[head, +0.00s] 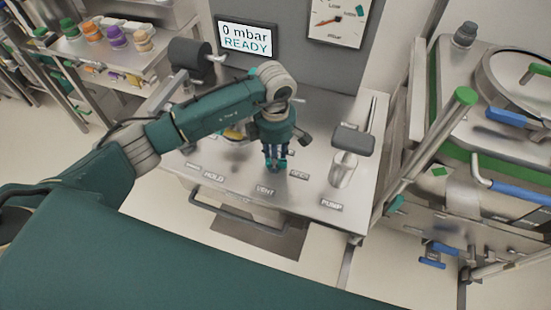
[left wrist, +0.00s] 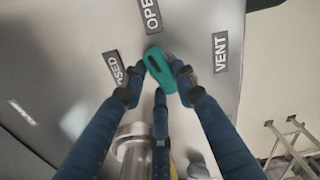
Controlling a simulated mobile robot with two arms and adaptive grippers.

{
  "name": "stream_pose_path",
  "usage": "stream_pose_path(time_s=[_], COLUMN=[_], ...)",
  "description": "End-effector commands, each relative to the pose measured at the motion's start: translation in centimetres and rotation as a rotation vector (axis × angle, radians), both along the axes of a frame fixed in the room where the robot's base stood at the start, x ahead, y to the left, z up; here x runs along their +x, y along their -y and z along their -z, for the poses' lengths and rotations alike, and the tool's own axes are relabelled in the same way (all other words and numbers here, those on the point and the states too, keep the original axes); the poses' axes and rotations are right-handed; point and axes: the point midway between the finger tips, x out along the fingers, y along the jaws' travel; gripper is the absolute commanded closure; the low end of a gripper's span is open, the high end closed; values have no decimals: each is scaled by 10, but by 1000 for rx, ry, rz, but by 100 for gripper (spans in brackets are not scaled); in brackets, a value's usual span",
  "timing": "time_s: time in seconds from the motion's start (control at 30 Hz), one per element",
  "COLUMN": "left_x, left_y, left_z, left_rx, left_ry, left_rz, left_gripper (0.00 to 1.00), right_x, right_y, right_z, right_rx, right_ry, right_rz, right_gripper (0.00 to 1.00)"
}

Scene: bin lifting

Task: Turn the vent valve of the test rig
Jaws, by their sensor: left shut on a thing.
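The test rig (head: 312,203) is a grey metal bench with plates reading HOLD, VENT (head: 265,190) and PUMP. My left gripper (head: 275,163) points down at its top, just behind the VENT plate. In the left wrist view the vent valve's teal handle (left wrist: 159,66), with a dark slot, sits between my three blue fingers (left wrist: 159,82), and the gripper is shut on it. The handle lies slanted, near an OPEN plate (left wrist: 151,15) and a partly covered CLOSED plate. The gripper hides most of the valve in the head view. My right gripper is not in view.
A pump lever with a dark grip (head: 353,139) stands right of my gripper. A shelf with colourful-capped bottles (head: 117,37) is at left. A metal vessel cart (head: 490,165) stands at right.

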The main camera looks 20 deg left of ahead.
Motion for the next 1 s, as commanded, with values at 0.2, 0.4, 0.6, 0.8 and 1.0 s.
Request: stream_pose_path(time_s=[0.2,0.4,0.6,0.8,1.0], left_x=[1,1,0,-1,-2], left_y=[-1,-2,-3,-4,-5], left_z=[1,1,1,0,0], left_rx=[-1,-1,-2,-2,-2], left_ry=[6,5,6,5,6], left_rz=[-205,-395,-585,-775,-956], left_gripper=[98,98,98,98,98], right_x=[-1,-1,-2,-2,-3], right_y=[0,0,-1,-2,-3], right_z=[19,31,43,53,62], right_rx=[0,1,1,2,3], right_ry=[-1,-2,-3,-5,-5], right_rz=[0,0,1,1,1], right_gripper=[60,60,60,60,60])
